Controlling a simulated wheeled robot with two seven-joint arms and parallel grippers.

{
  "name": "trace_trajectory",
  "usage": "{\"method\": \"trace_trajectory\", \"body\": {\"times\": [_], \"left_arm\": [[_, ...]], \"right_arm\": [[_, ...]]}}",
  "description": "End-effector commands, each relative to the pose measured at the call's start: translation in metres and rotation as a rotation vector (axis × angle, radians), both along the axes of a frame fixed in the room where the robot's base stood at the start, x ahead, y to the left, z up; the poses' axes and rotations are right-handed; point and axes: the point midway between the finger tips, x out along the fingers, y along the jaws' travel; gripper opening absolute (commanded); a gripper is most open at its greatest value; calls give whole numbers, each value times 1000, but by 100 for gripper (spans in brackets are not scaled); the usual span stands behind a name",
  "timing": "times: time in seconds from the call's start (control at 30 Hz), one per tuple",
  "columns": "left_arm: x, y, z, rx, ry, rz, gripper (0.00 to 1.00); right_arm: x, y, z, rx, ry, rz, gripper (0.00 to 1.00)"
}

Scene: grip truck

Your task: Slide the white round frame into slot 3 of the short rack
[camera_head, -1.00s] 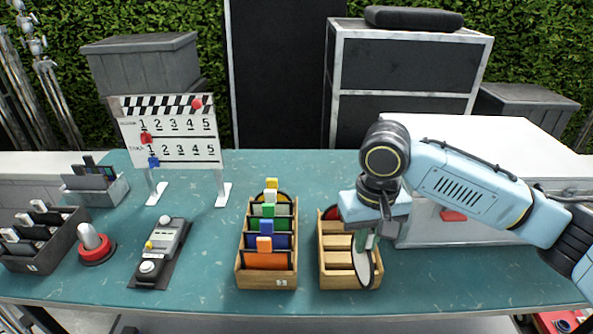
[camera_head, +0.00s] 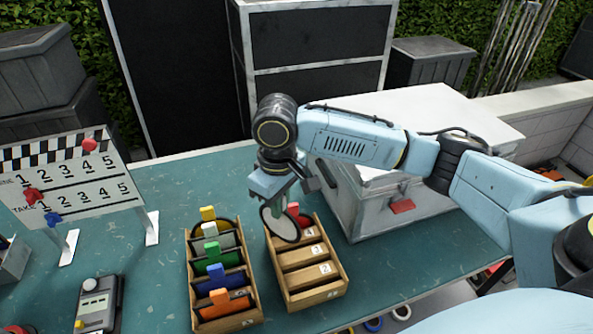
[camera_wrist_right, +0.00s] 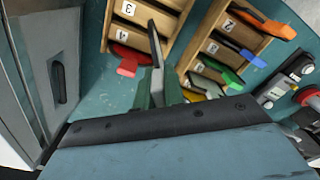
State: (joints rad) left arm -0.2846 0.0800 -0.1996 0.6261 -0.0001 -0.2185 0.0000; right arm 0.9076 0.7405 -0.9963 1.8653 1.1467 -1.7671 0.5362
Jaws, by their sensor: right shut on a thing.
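The white round frame (camera_head: 279,226) has a dark rim and hangs upright below my right gripper (camera_head: 281,200), which is shut on its tab. In the right wrist view the frame shows edge-on (camera_wrist_right: 155,45) between the green fingertips (camera_wrist_right: 158,85). The short rack (camera_head: 318,297) is wooden, with labels 2, 3 and 4 showing. A red-tabbed frame (camera_head: 295,212) sits in its far slot, 4. Slot 3 (camera_head: 303,259) looks empty. The white frame is above the rack's far left part, apart from slot 3; its exact height is unclear. My left gripper is out of view.
A longer wooden rack (camera_head: 228,322) with several coloured frames stands just left of the short rack. A silver case (camera_head: 365,213) stands close behind on the right. A clapperboard (camera_head: 75,180) and a control box (camera_head: 98,303) are at the left.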

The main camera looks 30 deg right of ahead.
Motion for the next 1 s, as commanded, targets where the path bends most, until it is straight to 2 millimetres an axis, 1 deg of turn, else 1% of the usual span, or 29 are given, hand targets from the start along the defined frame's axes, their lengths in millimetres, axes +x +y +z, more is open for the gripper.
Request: {"method": "trace_trajectory", "body": {"times": [0.03,0.1,0.2,0.3,0.4,0.5,0.63,0.77,1.0], "left_arm": [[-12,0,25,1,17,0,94],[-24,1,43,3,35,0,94],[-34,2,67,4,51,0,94],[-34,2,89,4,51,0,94],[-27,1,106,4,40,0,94],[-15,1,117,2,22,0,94],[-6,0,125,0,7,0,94],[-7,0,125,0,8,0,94],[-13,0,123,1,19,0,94]], "right_arm": [[-1,-4,14,1,3,83,0],[-2,-8,18,3,1,213,0],[-5,-16,23,2,-3,400,0],[-8,-23,27,-1,-5,574,0],[-11,-29,30,-6,-7,720,0],[-13,-34,30,-11,-7,828,0],[-15,-37,29,-15,-7,908,0],[-16,-38,23,-15,-7,933,0],[-16,-38,0,-16,-6,932,0]]}}
